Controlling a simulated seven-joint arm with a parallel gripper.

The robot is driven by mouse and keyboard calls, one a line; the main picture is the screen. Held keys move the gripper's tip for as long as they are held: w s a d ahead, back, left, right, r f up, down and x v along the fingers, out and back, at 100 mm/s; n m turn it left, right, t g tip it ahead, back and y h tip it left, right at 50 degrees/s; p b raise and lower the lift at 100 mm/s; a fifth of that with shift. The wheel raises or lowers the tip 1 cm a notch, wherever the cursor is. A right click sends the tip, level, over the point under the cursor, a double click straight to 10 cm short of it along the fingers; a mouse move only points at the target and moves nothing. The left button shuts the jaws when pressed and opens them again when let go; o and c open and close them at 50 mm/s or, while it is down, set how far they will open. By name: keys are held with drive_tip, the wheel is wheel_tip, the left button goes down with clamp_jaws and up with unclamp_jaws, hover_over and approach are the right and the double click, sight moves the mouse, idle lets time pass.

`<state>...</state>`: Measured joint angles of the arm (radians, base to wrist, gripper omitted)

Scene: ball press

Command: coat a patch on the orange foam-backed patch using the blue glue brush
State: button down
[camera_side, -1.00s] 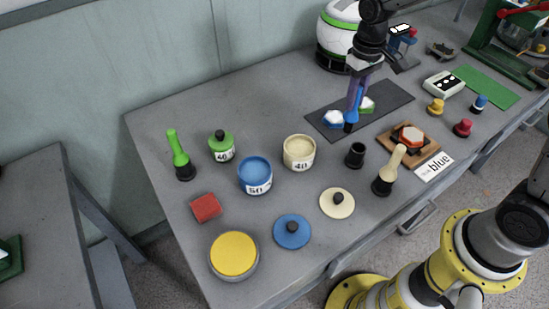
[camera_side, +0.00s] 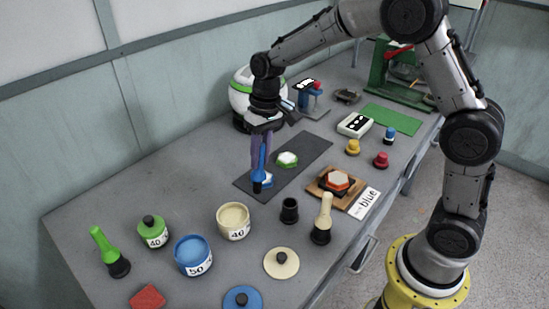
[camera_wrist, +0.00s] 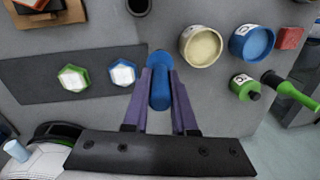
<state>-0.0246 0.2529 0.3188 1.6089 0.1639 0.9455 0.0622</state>
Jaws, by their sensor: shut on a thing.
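My gripper (camera_side: 261,150) is shut on the blue glue brush (camera_side: 259,174), which hangs upright, dark tip down, at the near-left end of the dark mat. In the wrist view the brush (camera_wrist: 160,92) is between my fingers; its tip is hidden. In the side view the brush partly covers the blue-edged patch (camera_side: 268,181); I cannot tell if they touch. The orange foam-backed patch (camera_side: 337,179) sits on a wooden board (camera_side: 322,193) to the right of my gripper. The open blue glue pot (camera_side: 193,255) is nearer the camera.
A green-edged patch (camera_side: 287,159) lies on the dark mat (camera_side: 310,150). A cream pot (camera_side: 233,221), green pot (camera_side: 153,232), green brush (camera_side: 105,246), cream brush (camera_side: 323,215) and black holder (camera_side: 289,210) stand in front. A "blue" card (camera_side: 365,203) lies beside the board.

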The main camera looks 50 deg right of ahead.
drive_tip(key=a+r+n+y, duration=0.1)
drive_tip(key=a+r, duration=0.1)
drive_tip(key=a, duration=0.8)
drive_tip(key=a+r+n+y, duration=0.1)
drive_tip(key=a+r, duration=0.1)
drive_tip(key=a, duration=0.8)
drive_tip(key=shift+a+f, duration=0.1)
drive_tip(key=shift+f, duration=2.45)
drive_tip(key=shift+f, duration=0.6)
wheel_tip(320, 180, up, 7)
drive_tip(key=shift+w, duration=0.1)
